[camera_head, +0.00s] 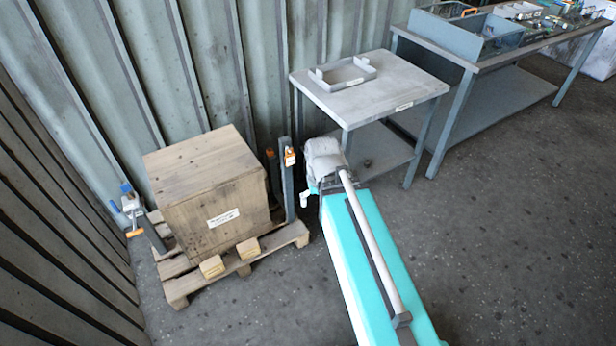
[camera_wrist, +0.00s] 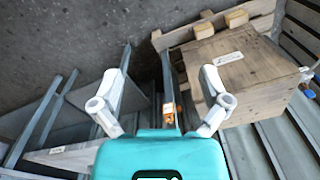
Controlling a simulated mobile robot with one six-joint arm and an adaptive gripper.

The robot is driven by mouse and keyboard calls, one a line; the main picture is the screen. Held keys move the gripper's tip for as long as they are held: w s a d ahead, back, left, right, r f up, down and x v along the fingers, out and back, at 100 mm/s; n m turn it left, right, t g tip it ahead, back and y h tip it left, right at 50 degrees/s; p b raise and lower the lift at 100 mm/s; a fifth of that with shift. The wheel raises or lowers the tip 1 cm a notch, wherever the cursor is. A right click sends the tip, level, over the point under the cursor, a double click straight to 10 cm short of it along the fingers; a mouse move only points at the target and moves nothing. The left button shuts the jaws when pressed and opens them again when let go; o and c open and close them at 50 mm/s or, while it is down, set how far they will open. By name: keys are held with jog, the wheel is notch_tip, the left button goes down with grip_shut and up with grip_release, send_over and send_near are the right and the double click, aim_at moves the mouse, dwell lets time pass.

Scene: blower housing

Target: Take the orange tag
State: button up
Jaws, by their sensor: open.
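The orange tag (camera_head: 290,156) is on the upper part of a dark grey upright post (camera_head: 287,190) beside the wooden crate. In the wrist view the orange tag (camera_wrist: 169,110) shows on the post, between my two white fingers in the picture. My gripper (camera_wrist: 160,80) is open, with its fingers spread and nothing held between them. The distance from the fingers to the tag is hard to tell. In the head view my arm hides most of the gripper.
A wooden crate (camera_head: 208,195) stands on a pallet (camera_head: 180,285) left of the post. A grey table (camera_head: 400,85) with a shallow frame (camera_head: 342,73) stands to the right. A clamp-like tool (camera_head: 131,206) is left of the crate. Corrugated walls close the back and left.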

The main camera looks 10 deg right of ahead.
jog(key=w+a+f+m+t+y+b, duration=0.3)
jog(key=w+a+f+m+b, duration=0.15)
jog(key=w+f+b, duration=0.35)
jog(key=m+t+y+b, duration=0.2)
jog(key=m+t+b, duration=1.2)
jog(key=m+b, duration=1.65)
send_near(290, 156)
jog(key=s+d+n+b, duration=0.1)
jog(key=s+n+b, duration=0.2)
jog(key=shift+d, duration=0.15)
jog(key=shift+w, duration=0.15)
jog(key=shift+x, duration=6.75)
